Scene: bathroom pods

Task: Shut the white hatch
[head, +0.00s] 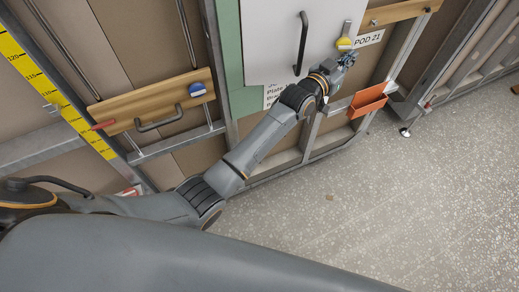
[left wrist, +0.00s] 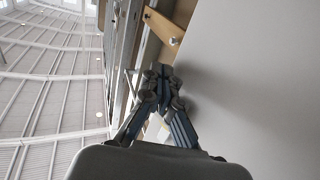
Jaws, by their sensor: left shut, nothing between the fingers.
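The white hatch (head: 272,45) is a flat pale panel at the top middle of the head view, with a dark upright bar handle (head: 300,43). Its top is cut off by the frame. My left gripper (head: 348,59) is shut and empty beside the panel's lower right edge, just below a yellow-and-grey fitting (head: 344,43). In the left wrist view the shut fingers (left wrist: 164,72) are at the edge of the hatch (left wrist: 258,75), which fills the right side. I cannot tell whether they touch it or how far it stands open. My right gripper is out of view.
A "POD 21" label (head: 368,39) and an orange bin (head: 368,99) are right of my gripper. A wooden rail (head: 150,102) with a grey handle and blue knob is at left, by a yellow measuring strip (head: 55,95). The speckled floor (head: 350,200) is mostly clear.

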